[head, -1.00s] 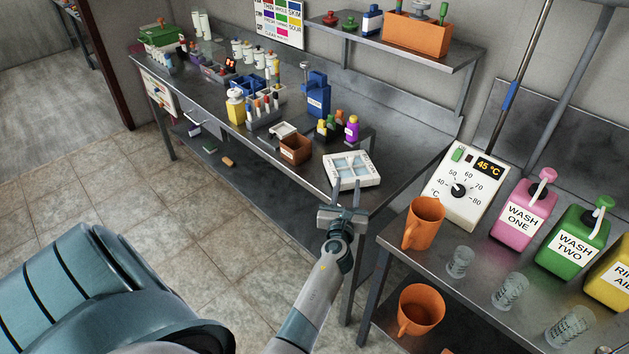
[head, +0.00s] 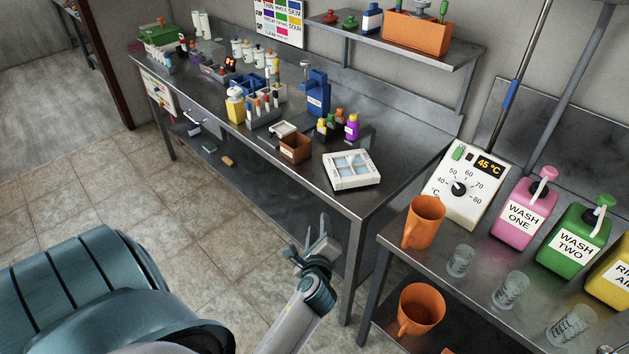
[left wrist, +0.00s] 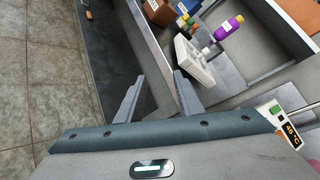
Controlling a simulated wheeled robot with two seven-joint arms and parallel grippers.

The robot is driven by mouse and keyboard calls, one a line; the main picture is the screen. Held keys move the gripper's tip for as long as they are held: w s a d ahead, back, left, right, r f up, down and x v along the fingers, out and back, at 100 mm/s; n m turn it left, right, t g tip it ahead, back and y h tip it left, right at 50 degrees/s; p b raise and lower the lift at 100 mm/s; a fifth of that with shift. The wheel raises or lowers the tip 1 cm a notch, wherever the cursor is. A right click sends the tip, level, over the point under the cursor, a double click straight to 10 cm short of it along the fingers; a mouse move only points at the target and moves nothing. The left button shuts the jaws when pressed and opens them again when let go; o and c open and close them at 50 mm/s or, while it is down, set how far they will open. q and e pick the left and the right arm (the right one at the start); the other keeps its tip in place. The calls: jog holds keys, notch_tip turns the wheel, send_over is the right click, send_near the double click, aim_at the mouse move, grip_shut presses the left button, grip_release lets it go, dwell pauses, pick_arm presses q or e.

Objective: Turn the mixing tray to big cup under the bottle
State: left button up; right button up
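The white tray (head: 342,184) with pale blue compartments lies flat near the front right corner of the steel bench. It also shows in the left wrist view (left wrist: 196,66). I cannot tell which compartment is the big cup. A blue bottle (head: 318,95) with a white label stands farther back on the bench, apart from the tray; whether it is the task's bottle is unclear. My left gripper (head: 316,226) is open and empty, in front of and below the bench edge, apart from the tray. It shows in the wrist view (left wrist: 159,74) with fingers spread. My right gripper is out of view.
A brown box (head: 295,148) and a purple bottle (head: 352,128) stand behind the tray. The right bench holds orange mugs (head: 426,222), glasses and a pink wash bottle (head: 523,208). A gap separates the two benches. The floor left of my gripper is clear.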

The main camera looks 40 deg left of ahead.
pick_arm(q)
jog(key=shift+s+d+f+n+g+h, duration=0.3)
jog(key=shift+s+f+n, duration=0.35)
jog(key=shift+s+n, duration=0.15)
jog(key=shift+s+d+f+n+g+h, duration=0.2)
jog(key=shift+s+d+f+n+g, duration=0.1)
jog(key=shift+s+f+n, duration=0.4)
jog(key=shift+a+r, duration=0.1)
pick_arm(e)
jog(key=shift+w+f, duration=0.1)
